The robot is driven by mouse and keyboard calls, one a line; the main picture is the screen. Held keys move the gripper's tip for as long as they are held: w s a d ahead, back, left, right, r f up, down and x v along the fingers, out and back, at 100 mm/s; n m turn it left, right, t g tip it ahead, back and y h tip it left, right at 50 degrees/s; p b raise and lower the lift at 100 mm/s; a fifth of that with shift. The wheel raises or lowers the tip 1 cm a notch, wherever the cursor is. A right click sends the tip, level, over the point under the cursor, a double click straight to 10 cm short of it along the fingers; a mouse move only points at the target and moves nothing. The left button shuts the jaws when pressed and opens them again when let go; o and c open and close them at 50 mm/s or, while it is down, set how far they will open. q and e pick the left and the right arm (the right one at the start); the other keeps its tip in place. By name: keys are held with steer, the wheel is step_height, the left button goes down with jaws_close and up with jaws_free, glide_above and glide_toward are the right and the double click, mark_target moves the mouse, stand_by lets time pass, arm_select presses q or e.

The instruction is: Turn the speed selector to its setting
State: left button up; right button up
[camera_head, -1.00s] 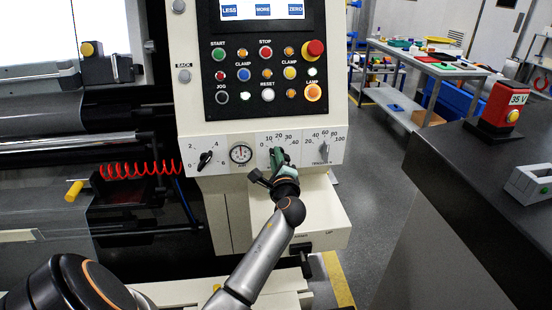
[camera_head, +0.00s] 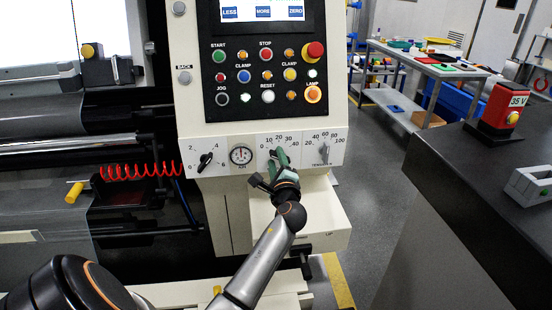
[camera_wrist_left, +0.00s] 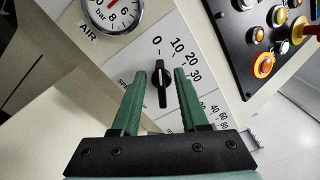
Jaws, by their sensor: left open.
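The speed selector (camera_wrist_left: 162,84) is a black knob on a pale plate, with a scale 0, 10, 20, 30 beside it in the left wrist view. Its upper end points up near the 0. My left gripper (camera_wrist_left: 160,74) has green fingers, open on both sides of the knob, with a visible gap on each side. In the head view my left gripper (camera_head: 281,163) is at the middle dial of the front panel and hides most of that knob. My right gripper is not in view.
A black-handled selector (camera_head: 205,160) and a gauge (camera_head: 241,154) are left of the gripper. The tension knob (camera_head: 323,149) is close on its right. The button panel (camera_head: 267,75) is above. A dark counter (camera_head: 470,190) stands at the right.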

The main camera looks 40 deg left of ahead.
arm_select(q)
steer(key=p+v, duration=0.1)
steer(key=v, duration=1)
steer(key=shift+s+d+p, duration=0.25)
steer(key=shift+d+p, duration=0.1)
steer(key=shift+r, duration=0.1)
steer(key=s+d+f+n+h+p, duration=0.1)
steer(key=s+d+f+n+h, duration=0.15)
steer(key=d+f+h, duration=0.5)
steer(key=s+d+f+n+h, duration=0.1)
steer(key=s+d+f+h, duration=0.25)
steer(key=f, duration=0.75)
steer(key=s+d+f+n+g+h, duration=0.2)
steer(key=s+d+f+n+h, duration=0.3)
steer(key=s+d, duration=0.5)
step_height(320, 180, down, 2)
steer(key=s+n, duration=0.3)
steer(key=shift+d+f+p, duration=0.15)
steer(key=shift+d+p, duration=0.15)
steer(key=shift+p, duration=0.1)
steer(key=shift+a, duration=0.1)
